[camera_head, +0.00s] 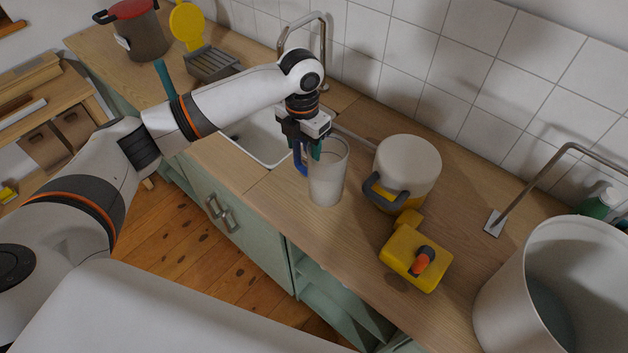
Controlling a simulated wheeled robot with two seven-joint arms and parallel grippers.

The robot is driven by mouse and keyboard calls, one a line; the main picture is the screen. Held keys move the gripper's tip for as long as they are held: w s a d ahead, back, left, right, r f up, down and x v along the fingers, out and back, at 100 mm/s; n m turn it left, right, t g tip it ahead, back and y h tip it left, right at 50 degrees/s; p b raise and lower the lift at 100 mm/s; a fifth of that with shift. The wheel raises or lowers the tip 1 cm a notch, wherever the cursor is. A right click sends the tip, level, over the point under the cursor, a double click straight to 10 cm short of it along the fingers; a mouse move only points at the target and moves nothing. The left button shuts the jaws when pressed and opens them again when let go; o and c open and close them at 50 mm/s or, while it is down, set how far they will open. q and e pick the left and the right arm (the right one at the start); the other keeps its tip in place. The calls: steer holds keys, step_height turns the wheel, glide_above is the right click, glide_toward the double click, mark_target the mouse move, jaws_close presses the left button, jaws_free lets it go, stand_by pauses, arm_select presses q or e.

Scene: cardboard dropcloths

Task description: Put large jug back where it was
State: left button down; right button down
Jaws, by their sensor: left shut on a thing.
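A tall, pale, translucent vessel, which I take as the large jug (327,179), is upright over the wooden counter, just right of the sink. My left gripper (307,157) points down at its left rim and is shut on it, with a blue finger at the jug's left side and a teal finger by the rim. The jug's base is at or very close to the counter; I cannot tell whether it touches. The gripper hides part of the rim. My right gripper is not in view.
A white-and-yellow pot (407,172) stands close right of the jug. A yellow box (416,257) with an orange-and-black knob lies in front of it. A large white bucket (552,290) stands at right. The sink (254,137) and faucet (322,50) are left. Bare counter (345,248) lies in front of the jug.

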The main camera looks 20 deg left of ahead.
mark_target(304, 168)
arm_select(q)
step_height(304, 168, down, 3)
steer(key=shift+f+p, duration=0.15)
steer(key=shift+p, duration=0.2)
step_height(304, 168, down, 3)
steer(key=shift+r+p, duration=0.1)
steer(key=shift+p, duration=0.4)
steer(key=shift+f, duration=0.5)
steer(key=shift+f, duration=0.15)
steer(key=shift+c, duration=2.4)
jaws_free()
